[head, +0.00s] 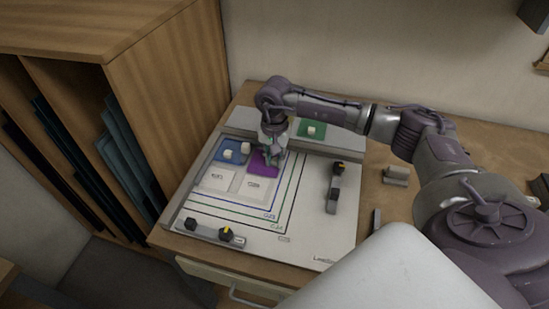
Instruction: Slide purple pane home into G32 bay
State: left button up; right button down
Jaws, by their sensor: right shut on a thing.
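The purple pane (260,169) lies flat or nearly flat near the inner corner of the light board (330,226), right of the blue pane (220,159) and just behind a pale labelled plate (250,190). My right gripper (271,157) points down over the purple pane and is shut at it; the grip point, likely a knob, is hidden by the fingers. I cannot tell whether the pane touches the blue pane or rests fully on the board. The labels are too small to read surely, so I cannot pick out the G32 bay. My left gripper is not in view.
A green pane (309,133) with a pale knob lies on the grey rail behind. Another pale plate (215,180) is at left. Dark-knobbed clamps stand at the front (209,232) and right (333,188). A grey block (396,176) sits right. A wooden cabinet (170,80) borders the left.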

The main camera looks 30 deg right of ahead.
jog(key=shift+w+d+b, duration=0.1)
jog(key=shift+w+b, duration=0.8)
jog(key=shift+w, duration=0.3)
dwell(0.7)
jog(key=shift+w+r+b, duration=0.1)
jog(key=shift+w+b, duration=0.05)
jog(key=shift+b, duration=0.3)
dwell(0.8)
jog(key=c, duration=1.3)
grip_release()
jog(key=o, duration=0.4)
jog(key=shift+w, duration=0.1)
jog(key=shift+c, duration=0.2)
jog(key=shift+r+p, duration=1.85)
jog(key=shift+r, duration=1.55)
